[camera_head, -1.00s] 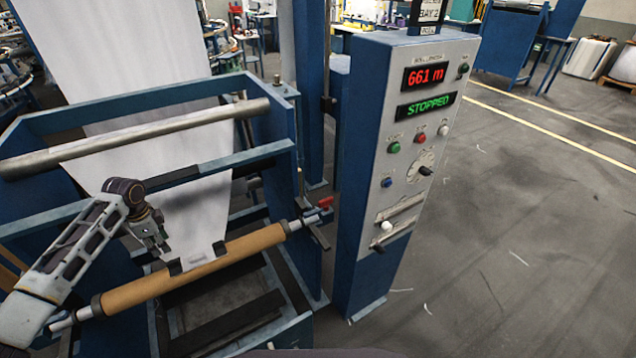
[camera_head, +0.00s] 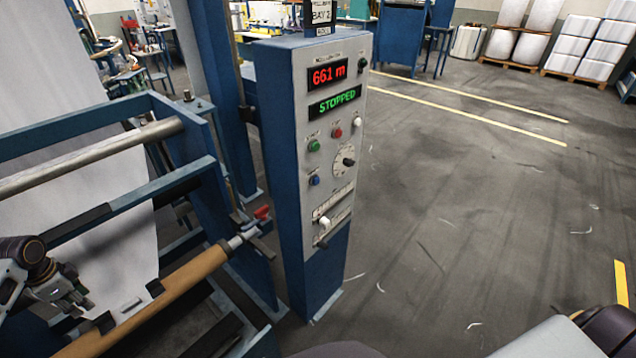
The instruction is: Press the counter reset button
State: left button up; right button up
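The control panel (camera_head: 300,85) is a tall blue cabinet with a grey face in the middle of the view. Its displays read "661 m" in red (camera_head: 327,75) and "STOPPED" in green (camera_head: 334,103). Below them are a green button (camera_head: 314,145), a red button (camera_head: 337,132), a white button (camera_head: 357,122) and a blue button (camera_head: 314,180). Their labels are too small to read. My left gripper (camera_head: 72,299) is at the lower left, near the fabric and roll, well away from the panel. Its finger opening is unclear. My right gripper is out of view.
A dial with a black knob (camera_head: 347,161) and a white-knobbed slider (camera_head: 325,223) sit lower on the panel. The loom's blue frame (camera_head: 222,170), brown roll (camera_head: 190,276) and red-handled part (camera_head: 262,212) lie between my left gripper and the panel. The floor right of the panel is clear.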

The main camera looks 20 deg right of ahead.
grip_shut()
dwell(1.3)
